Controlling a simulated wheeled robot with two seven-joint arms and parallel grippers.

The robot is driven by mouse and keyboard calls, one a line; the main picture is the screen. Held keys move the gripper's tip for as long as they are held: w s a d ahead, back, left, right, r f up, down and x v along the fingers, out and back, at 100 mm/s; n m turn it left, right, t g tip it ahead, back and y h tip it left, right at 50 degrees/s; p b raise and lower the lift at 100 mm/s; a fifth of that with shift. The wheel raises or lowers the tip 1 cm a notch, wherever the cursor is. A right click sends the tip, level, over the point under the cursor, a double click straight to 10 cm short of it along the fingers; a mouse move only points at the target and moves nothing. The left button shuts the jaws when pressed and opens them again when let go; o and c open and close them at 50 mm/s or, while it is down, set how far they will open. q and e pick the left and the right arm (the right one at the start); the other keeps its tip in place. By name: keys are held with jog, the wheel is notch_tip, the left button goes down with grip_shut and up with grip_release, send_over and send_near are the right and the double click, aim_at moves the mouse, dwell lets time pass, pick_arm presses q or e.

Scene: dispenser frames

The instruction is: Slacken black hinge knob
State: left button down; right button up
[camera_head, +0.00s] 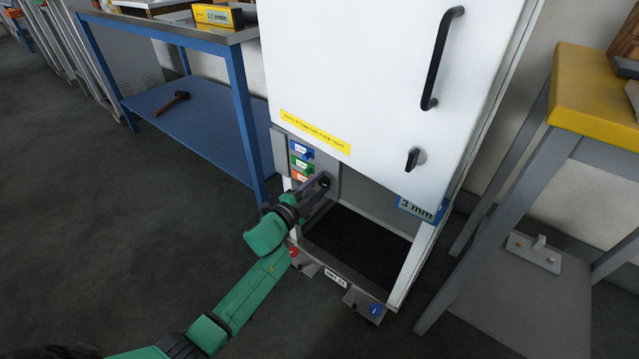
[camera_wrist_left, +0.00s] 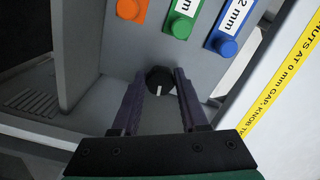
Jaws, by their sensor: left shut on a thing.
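The black knob (camera_wrist_left: 159,80) sits on the grey side panel below the coloured buttons, with a white mark pointing down in the left wrist view. It also shows small in the head view (camera_head: 326,183). My left gripper (camera_head: 322,181) reaches the panel from the lower left. In the left wrist view its two dark fingers (camera_wrist_left: 159,76) lie on either side of the knob, shut on it. My right gripper is in neither view.
Blue (camera_head: 303,150), green (camera_head: 301,163) and orange (camera_head: 300,175) buttons sit close above the knob. The white door (camera_head: 350,70) has a black handle (camera_head: 441,58) and another black knob (camera_head: 414,159). A blue bench (camera_head: 238,110) stands left, a yellow-topped table (camera_head: 590,95) right.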

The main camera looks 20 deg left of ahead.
pick_arm(q)
jog(key=shift+f, duration=0.1)
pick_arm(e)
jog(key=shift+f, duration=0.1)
pick_arm(q)
jog(key=shift+c, duration=2.2)
grip_release()
jog(key=shift+s+a, duration=0.1)
jog(key=shift+s, duration=0.05)
jog(key=p+v, duration=0.3)
jog(key=v, duration=1.1)
jog(key=shift+s, duration=0.15)
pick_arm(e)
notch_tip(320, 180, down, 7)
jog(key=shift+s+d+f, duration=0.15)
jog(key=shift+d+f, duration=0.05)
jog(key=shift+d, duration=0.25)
